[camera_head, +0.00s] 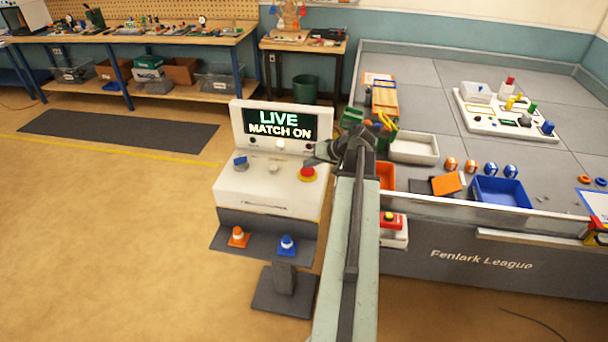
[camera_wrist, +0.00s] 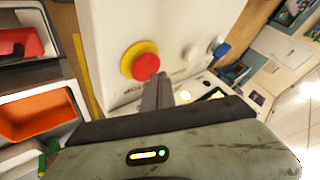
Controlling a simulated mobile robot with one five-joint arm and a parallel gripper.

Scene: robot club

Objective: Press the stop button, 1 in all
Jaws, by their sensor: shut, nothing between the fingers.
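A red round stop button (camera_head: 307,173) with a yellow ring sits on the right of a white console (camera_head: 240,188). In the wrist view the red button (camera_wrist: 146,66) is clear, just above and left of my fingertips. The console's screen (camera_head: 277,124) reads "LIVE MATCH ON". My gripper (camera_head: 314,158) is shut and empty, over the console's right edge, close to the button. In the wrist view its fingers (camera_wrist: 162,78) overlap the button's lower right edge; I cannot tell if they touch it.
A blue knob (camera_head: 240,162) and a white knob (camera_head: 273,167) are on the console. Orange and blue cones (camera_head: 238,237) stand on a shelf below. Another red button (camera_head: 391,220) sits on a box by the arena wall.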

